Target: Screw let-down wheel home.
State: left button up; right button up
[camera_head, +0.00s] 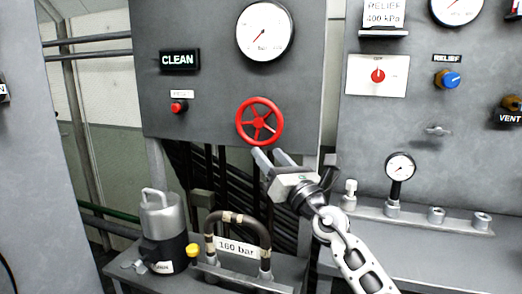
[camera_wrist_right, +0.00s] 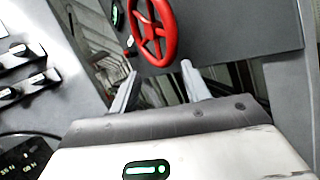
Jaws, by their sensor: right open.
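The red let-down wheel (camera_head: 259,122) is a spoked handwheel on the grey panel, below a round white gauge. My right gripper (camera_head: 272,156) is open and empty, just below the wheel's lower rim in the head view. In the right wrist view the wheel (camera_wrist_right: 152,31) is ahead, above and between the two fingertips (camera_wrist_right: 159,75). No finger is seen around the rim, and I cannot tell the exact gap in depth. My left gripper is not in view.
Below stand a metal canister (camera_head: 163,218) and a hose loop marked 160 bar (camera_head: 237,247). A small gauge (camera_head: 400,167) rises at right.

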aim_at(259, 143)
jog(key=b+x, duration=0.1)
jog(key=x, duration=0.2)
jog(key=shift+w+a+b, duration=0.25)
jog(key=shift+w+b, duration=0.05)
jog(key=shift+b, duration=0.05)
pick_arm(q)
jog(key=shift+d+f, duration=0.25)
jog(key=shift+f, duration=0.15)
pick_arm(e)
jog(key=shift+w+a+r, duration=0.15)
jog(key=shift+w+r, duration=0.1)
jog(key=shift+w, duration=0.05)
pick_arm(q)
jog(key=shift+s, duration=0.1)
